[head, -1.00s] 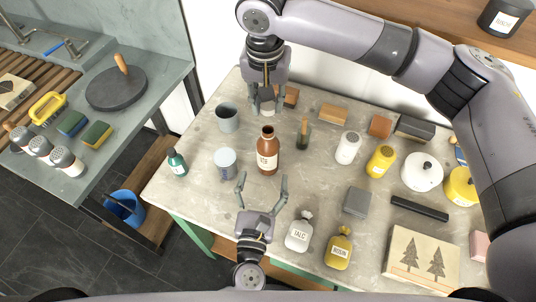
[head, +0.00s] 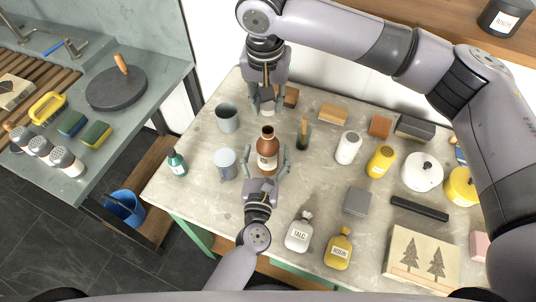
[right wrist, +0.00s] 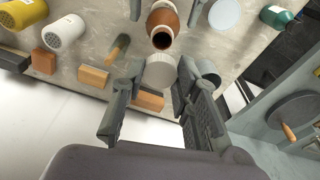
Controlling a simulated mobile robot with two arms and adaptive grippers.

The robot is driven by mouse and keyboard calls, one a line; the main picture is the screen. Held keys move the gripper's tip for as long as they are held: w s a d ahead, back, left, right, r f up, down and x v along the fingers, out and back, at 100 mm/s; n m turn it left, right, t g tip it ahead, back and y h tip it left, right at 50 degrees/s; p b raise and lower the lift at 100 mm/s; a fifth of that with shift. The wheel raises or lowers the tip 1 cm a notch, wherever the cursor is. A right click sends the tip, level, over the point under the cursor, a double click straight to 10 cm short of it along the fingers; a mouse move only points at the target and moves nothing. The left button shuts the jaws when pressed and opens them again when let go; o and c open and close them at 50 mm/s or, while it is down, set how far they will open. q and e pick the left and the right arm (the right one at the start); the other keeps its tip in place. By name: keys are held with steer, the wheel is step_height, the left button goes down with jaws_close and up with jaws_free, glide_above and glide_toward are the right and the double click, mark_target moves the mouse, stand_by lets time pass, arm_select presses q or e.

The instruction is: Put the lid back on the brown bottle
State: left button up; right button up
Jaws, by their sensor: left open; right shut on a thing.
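The brown bottle (head: 267,146) stands upright and uncapped on the table. The right wrist view looks into the open mouth of the bottle (right wrist: 162,36). My left gripper (head: 267,165) is open, with one finger on either side of the bottle's body; I cannot tell if they touch it. My right gripper (head: 267,98) is shut on the whitish ribbed lid (right wrist: 161,72), held above and behind the bottle, apart from its mouth. In the head view the lid is partly hidden between the fingers.
A grey cup (head: 227,122), a pale blue-topped jar (head: 225,166) and a green bottle (head: 176,162) stand left of the bottle. A dark pot with a wooden-handled tool (head: 303,138) stands close on its right. Talc (head: 299,234) and yellow (head: 338,248) bags are nearer.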

arm_select(q)
steer(key=shift+w+d, duration=0.15)
steer(key=shift+w, duration=0.75)
steer(key=shift+w+d, duration=0.1)
steer(key=shift+w, duration=0.8)
steer(key=shift+c, duration=0.2)
jaws_close()
arm_select(e)
steer(key=shift+f, duration=2.5)
